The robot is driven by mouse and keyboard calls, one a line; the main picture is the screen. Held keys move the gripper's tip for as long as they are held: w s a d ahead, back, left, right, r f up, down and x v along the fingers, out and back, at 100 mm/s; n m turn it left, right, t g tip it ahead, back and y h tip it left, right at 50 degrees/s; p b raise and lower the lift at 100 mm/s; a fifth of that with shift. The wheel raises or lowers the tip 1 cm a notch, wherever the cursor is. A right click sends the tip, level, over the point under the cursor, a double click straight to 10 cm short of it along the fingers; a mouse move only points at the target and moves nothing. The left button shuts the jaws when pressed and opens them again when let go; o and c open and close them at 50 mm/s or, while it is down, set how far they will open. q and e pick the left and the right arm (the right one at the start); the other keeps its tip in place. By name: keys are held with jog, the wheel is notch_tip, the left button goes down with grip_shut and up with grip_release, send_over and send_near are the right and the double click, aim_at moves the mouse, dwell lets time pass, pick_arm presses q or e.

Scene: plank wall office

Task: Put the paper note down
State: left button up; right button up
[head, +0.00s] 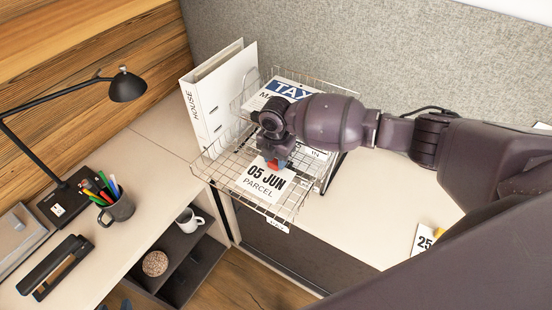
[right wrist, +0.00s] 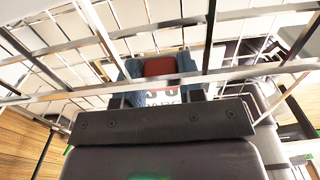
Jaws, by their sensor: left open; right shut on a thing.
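The paper note (head: 262,184), white with "05 JUN PARCEL" on it, is at the front of the wire tray (head: 213,178). A red piece (right wrist: 159,67) at its upper edge sits between the blue fingertips of my right gripper (head: 275,160), which is shut on it. I cannot tell whether the note rests on the wires or hangs just above them. In the right wrist view the note is mostly hidden behind my gripper and the wires. The tips of my left gripper (head: 115,304) just show at the bottom edge, apart and empty.
A "TAX" paper (head: 288,90) lies in the rear of the wire rack, beside a white "HOUSE" binder (head: 206,105). A pen cup (head: 117,205), lamp (head: 127,86) and black stapler (head: 56,268) stand left. A "25" note (head: 423,238) lies right. The desk between is clear.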

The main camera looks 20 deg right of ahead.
jog(key=shift+f, duration=0.2)
jog(key=o, duration=0.8)
notch_tip(320, 180, up, 12)
jog(key=shift+r, duration=0.1)
dwell(0.6)
